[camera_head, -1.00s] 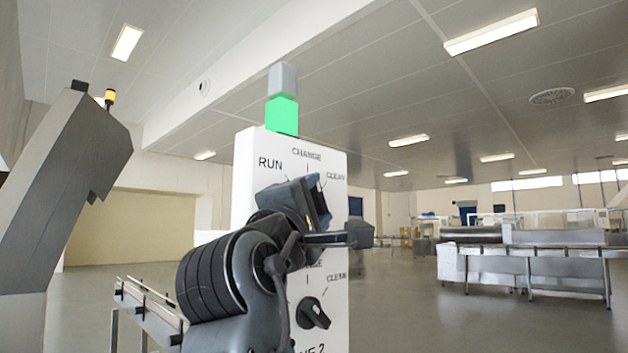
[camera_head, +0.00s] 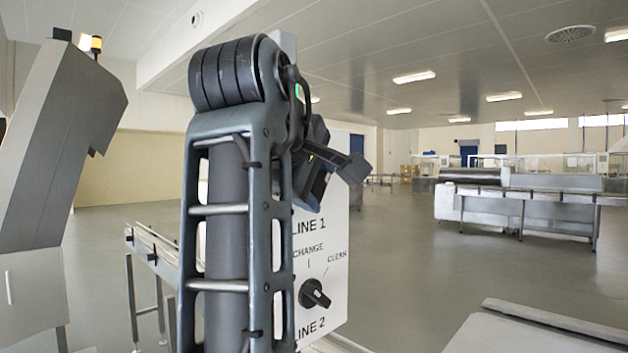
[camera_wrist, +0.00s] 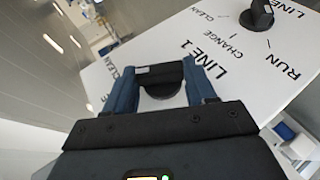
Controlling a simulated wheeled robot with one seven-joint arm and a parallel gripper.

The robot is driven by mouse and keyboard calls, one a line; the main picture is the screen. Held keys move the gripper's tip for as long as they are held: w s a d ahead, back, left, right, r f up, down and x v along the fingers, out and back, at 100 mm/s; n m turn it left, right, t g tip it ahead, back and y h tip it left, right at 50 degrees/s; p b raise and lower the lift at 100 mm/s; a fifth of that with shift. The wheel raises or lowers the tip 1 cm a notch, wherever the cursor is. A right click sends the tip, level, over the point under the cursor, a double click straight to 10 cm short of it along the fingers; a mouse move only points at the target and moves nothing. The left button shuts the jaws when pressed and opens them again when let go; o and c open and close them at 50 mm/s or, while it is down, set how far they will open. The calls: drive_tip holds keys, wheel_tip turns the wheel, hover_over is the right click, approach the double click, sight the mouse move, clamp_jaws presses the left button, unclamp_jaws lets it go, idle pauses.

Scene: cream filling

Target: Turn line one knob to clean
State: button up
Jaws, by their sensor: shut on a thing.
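The white control panel (camera_head: 338,250) stands behind my arm in the head view; it also fills the right of the wrist view (camera_wrist: 225,85). My gripper (camera_wrist: 163,84) is shut on the black line one knob (camera_wrist: 160,88), beside the "LINE 1" lettering. Which way this knob points is hard to tell. A "CLEAN" label shows left of the gripper in the wrist view. In the head view my gripper (camera_head: 322,165) and arm hide this knob and its labels. The black line two knob (camera_head: 314,294) sits lower on the panel; it also shows in the wrist view (camera_wrist: 258,16).
A grey machine (camera_head: 60,150) with an amber lamp stands at the left. A conveyor with rails (camera_head: 150,252) runs behind my arm. A metal surface (camera_head: 530,335) lies at the lower right. Steel tables (camera_head: 520,200) stand farther back, with open floor between.

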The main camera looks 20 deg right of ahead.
drive_tip(key=shift+d+r+m+g+y, duration=0.15)
drive_tip(key=shift+m+g+y, duration=0.25)
drive_tip(key=shift+g+y, duration=0.55)
drive_tip(key=shift+y, duration=0.35)
drive_tip(key=o, duration=1)
drive_tip(key=shift+w, duration=0.1)
drive_tip(key=shift+o, duration=0.2)
drive_tip(key=v, duration=0.7)
drive_tip(key=shift+s+r+b, duration=0.2)
drive_tip(key=shift+s+b, duration=0.1)
drive_tip(key=shift+b, duration=0.1)
